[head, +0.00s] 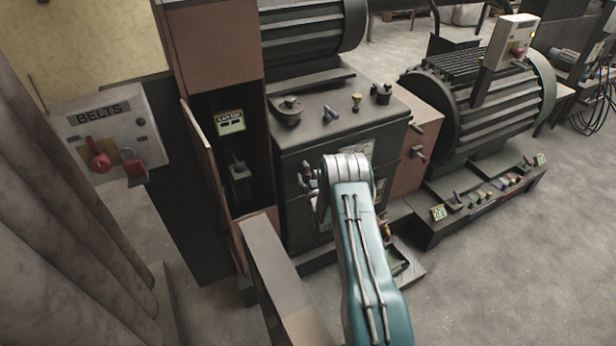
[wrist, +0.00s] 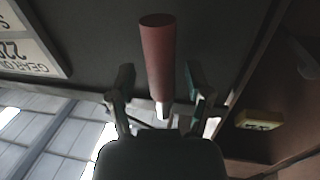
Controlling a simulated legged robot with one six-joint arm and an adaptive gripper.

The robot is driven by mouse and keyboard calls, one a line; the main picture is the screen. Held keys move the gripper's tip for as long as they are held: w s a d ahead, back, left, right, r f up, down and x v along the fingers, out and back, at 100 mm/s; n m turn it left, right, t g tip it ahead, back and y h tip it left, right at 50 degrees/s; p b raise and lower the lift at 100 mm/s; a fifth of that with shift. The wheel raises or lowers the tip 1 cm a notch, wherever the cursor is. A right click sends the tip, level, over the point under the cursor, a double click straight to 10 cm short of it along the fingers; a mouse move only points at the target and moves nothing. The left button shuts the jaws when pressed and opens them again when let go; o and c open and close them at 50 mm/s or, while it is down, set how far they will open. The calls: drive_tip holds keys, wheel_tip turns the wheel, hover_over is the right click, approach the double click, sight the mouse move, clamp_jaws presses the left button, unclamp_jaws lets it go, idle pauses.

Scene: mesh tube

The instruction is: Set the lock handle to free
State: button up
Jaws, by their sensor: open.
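A red cylindrical handle (wrist: 157,55) with a pale metal end stands out from a dark machine face in the wrist view. No label marks it as the lock handle, and its setting cannot be read. My gripper (wrist: 159,72) is open, with one dark finger on each side of the red handle. Gaps show between the handle and both fingers. In the head view my arm reaches to the front of a dark machine box (head: 335,130) and hides my gripper and the red handle.
A BELTS panel (head: 75,125) with red controls hangs at left. A brown column (head: 215,50) and low ledge (head: 268,262) stand left of my arm. A ribbed motor (head: 475,105) sits at right. The floor (head: 530,270) at lower right is clear. A yellow tag (wrist: 259,119) shows in the wrist view.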

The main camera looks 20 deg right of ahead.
drive_tip(key=shift+a, duration=0.15)
drive_tip(key=shift+c, duration=0.3)
clamp_jaws()
